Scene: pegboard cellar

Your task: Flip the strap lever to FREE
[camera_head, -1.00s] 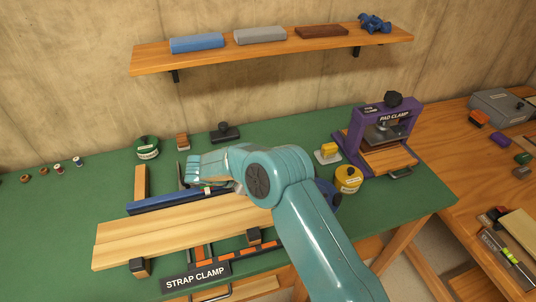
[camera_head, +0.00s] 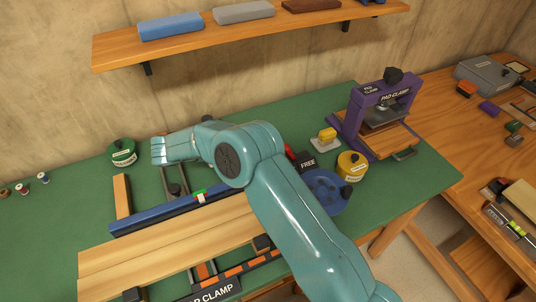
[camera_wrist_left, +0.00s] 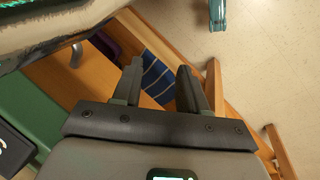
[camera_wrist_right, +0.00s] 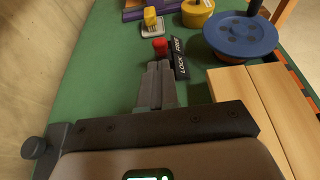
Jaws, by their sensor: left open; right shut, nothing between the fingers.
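The strap lever has a red tip (camera_head: 291,153) beside the black FREE label (camera_head: 307,163); my right arm hides part of it in the head view. In the right wrist view, the red knob (camera_wrist_right: 160,46) stands just beyond my right gripper (camera_wrist_right: 160,66), left of the LOCK (camera_wrist_right: 182,68) and FREE labels. That gripper is shut and empty; I cannot tell whether it touches the lever. Its fingers are hidden in the head view. My left gripper (camera_wrist_left: 160,80) is open and empty in the left wrist view and is out of the head view.
A blue round part (camera_head: 326,193) and yellow tin (camera_head: 351,167) stand right of the lever. The purple pad clamp (camera_head: 372,120) is behind them. Pale boards (camera_head: 150,240) lie along a blue bar (camera_head: 150,217) at the left. The bench's left back is largely clear.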

